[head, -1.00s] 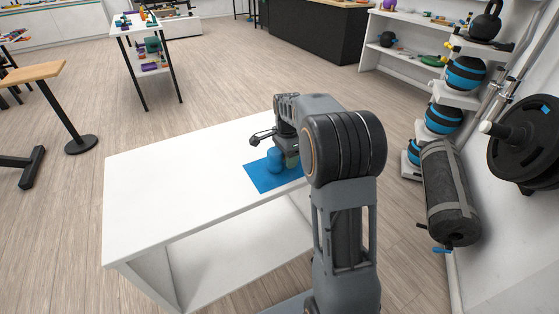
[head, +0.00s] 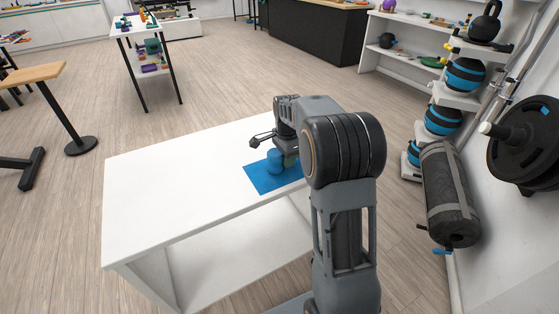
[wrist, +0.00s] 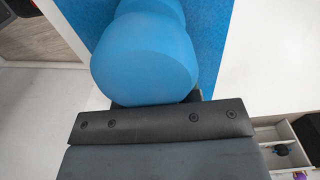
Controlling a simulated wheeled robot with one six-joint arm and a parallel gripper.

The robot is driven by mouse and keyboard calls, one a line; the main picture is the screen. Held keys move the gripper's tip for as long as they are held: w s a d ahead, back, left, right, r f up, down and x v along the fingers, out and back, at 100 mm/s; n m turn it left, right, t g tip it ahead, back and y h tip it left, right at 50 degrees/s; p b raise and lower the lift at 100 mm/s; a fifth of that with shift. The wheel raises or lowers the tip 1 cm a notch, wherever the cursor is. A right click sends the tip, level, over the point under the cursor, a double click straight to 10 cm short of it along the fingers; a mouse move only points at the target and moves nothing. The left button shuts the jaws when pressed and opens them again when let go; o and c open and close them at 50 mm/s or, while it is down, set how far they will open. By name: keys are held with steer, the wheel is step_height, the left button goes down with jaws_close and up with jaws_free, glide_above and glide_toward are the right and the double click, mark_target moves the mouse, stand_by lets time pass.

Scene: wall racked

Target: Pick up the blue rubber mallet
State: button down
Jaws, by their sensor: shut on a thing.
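The blue rubber mallet (head: 274,160) shows in the head view as a rounded blue head just above or on a blue mat (head: 262,184) on the white table. In the wrist view, its smooth blue head (wrist: 145,60) fills the top middle, against the blue mat (wrist: 209,35). My gripper (head: 286,154) is at the mallet, at the right part of the mat, and is shut on it. In the wrist view, the dark gripper body hides the jaws' contact and the lower part of the mallet. I cannot tell whether the mallet touches the mat.
The white table (head: 165,195) is bare left of the mat. A rack with blue-banded balls (head: 443,118), a rolled grey bag (head: 450,190) and a black weight plate (head: 520,140) stand along the right wall. Open wood floor (head: 215,75) lies beyond the table.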

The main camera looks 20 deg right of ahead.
steer(key=shift+r, duration=0.85)
steer(key=s+a+r+p, duration=0.1)
steer(key=s+a+r, duration=0.1)
steer(key=s+r, duration=0.9)
steer(key=s, duration=0.2)
steer(key=shift+s+r, duration=0.2)
steer(key=shift+s, duration=0.2)
